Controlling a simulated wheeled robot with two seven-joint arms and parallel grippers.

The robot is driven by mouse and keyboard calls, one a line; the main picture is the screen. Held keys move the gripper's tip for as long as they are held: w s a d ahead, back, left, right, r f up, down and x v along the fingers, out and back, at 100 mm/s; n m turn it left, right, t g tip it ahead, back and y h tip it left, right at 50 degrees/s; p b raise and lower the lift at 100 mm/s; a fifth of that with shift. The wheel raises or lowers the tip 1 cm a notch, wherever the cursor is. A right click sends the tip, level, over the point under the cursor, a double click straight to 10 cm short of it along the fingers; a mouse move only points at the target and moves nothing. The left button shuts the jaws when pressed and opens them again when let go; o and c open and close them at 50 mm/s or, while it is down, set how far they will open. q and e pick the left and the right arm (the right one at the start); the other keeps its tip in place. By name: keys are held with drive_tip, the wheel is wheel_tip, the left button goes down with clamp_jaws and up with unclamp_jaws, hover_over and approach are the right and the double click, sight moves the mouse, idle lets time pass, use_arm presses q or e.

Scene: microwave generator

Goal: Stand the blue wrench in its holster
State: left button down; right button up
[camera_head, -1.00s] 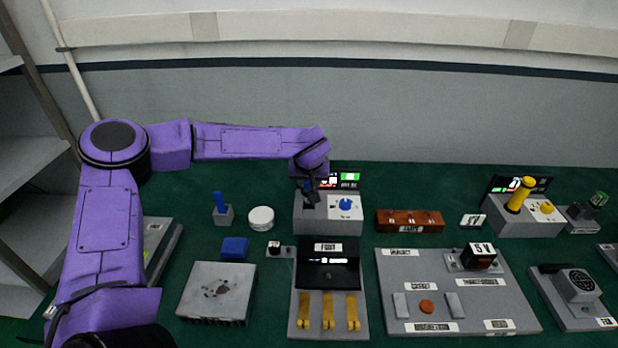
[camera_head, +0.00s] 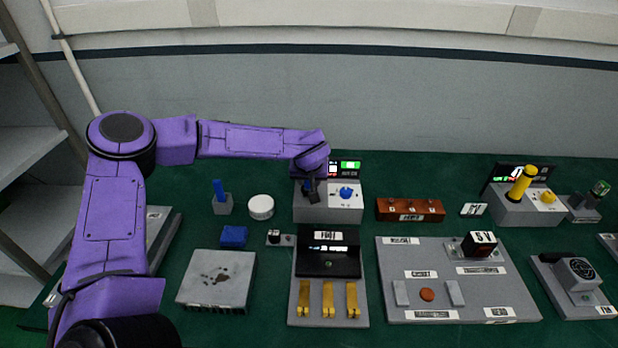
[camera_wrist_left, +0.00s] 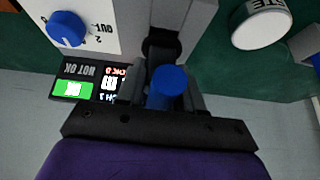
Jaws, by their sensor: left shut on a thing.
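My left gripper (camera_wrist_left: 165,92) is shut on a blue cylinder, which I take to be the blue wrench (camera_wrist_left: 168,80). In the head view this gripper (camera_head: 310,188) is at the left part of a grey console (camera_head: 328,215) with a blue knob (camera_head: 346,192). A dark round fitting (camera_wrist_left: 160,46) shows just beyond the blue cylinder in the wrist view. I cannot tell whether the wrench is seated in it. A grey block with an upright blue piece (camera_head: 221,199), possibly the holster, stands left of the console. My right gripper is out of view.
A white round tin (camera_head: 261,207) stands between the grey block and the console. A blue box (camera_head: 233,236) and a grey plate (camera_head: 217,281) lie nearer. A brown rack (camera_head: 410,210) is right of the console. A second console (camera_head: 527,207) has a yellow handle.

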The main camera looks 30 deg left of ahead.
use_arm(q)
drive_tip(key=shift+f, duration=0.1)
idle(0.4)
drive_tip(key=shift+f, duration=0.4)
drive_tip(key=shift+f+p, duration=0.15)
drive_tip(key=shift+p, duration=0.4)
drive_tip(key=c, duration=0.6)
unclamp_jaws()
drive_tip(key=shift+c, duration=0.2)
drive_tip(key=b+v, duration=0.1)
drive_tip(key=v, duration=0.9)
drive_tip(key=shift+s, duration=0.1)
